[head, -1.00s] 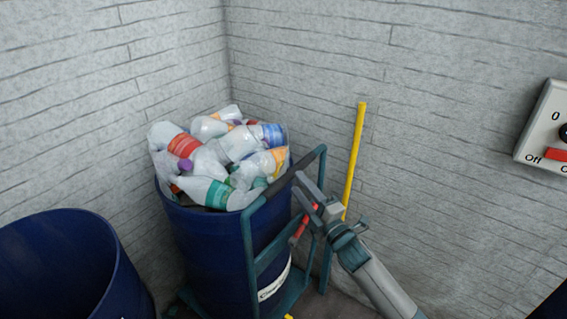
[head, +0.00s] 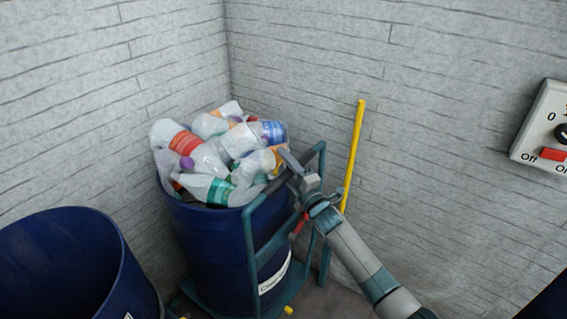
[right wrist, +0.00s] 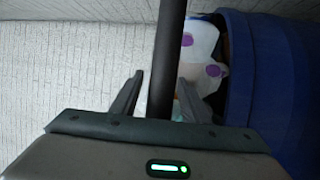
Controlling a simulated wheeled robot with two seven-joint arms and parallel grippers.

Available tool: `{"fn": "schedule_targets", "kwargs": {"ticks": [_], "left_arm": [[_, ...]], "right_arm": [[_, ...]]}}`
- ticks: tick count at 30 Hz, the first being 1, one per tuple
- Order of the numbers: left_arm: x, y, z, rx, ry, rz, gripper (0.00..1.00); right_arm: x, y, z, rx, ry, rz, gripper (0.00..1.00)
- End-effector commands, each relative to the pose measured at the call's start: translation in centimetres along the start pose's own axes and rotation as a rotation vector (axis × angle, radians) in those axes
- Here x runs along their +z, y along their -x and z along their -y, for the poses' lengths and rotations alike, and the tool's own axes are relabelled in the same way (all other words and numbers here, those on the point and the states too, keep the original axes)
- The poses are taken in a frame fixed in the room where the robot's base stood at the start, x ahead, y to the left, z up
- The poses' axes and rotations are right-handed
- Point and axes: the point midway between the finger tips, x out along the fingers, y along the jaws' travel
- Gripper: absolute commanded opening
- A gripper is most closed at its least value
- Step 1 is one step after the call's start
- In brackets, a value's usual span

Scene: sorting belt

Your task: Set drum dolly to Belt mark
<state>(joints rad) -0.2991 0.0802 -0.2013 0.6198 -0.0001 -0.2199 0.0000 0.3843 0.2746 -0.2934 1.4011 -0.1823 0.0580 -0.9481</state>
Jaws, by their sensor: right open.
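The drum dolly (head: 253,261) is a teal tubular frame standing in the corner, carrying a blue drum (head: 212,250) heaped with plastic bottles (head: 215,160). My right gripper (head: 287,163) is at the dolly's dark top handle bar, and the drum rim is just beyond it. In the right wrist view the dark handle bar (right wrist: 168,60) runs between the two open fingers of my right gripper (right wrist: 158,92), with a visible gap on the left finger's side. A red lever (head: 299,226) on the dolly frame shows below the gripper. My left gripper is not in view.
An empty blue drum (head: 62,262) stands at the left. A yellow pole (head: 353,150) leans by the wall behind the dolly. A control box (head: 545,130) with a knob and red Off button is on the right wall. Light brick walls (head: 310,60) close off the corner.

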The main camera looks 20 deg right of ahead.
Motion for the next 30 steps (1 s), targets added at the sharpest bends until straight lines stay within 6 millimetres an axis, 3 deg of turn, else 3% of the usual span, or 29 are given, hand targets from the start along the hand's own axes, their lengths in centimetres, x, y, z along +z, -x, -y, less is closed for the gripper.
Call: {"fn": "schedule_targets", "kwargs": {"ticks": [2,7,14,20,26,30], "left_arm": [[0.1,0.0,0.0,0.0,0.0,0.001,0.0],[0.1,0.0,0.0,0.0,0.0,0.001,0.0],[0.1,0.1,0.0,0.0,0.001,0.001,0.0],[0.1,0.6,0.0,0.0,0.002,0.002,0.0],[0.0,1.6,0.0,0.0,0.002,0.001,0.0],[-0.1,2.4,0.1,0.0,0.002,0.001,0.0]], "right_arm": [[0.0,0.0,0.0,0.0,0.0,0.0,0.39],[0.0,0.0,0.0,0.0,0.0,0.0,0.0],[0.1,0.2,0.0,-0.001,0.0,0.0,0.0],[0.7,1.8,-0.3,-0.003,0.001,0.001,0.0],[2.3,5.5,-1.1,-0.006,0.003,0.001,0.0],[3.8,9.3,-1.8,-0.009,0.004,0.002,0.0]]}}
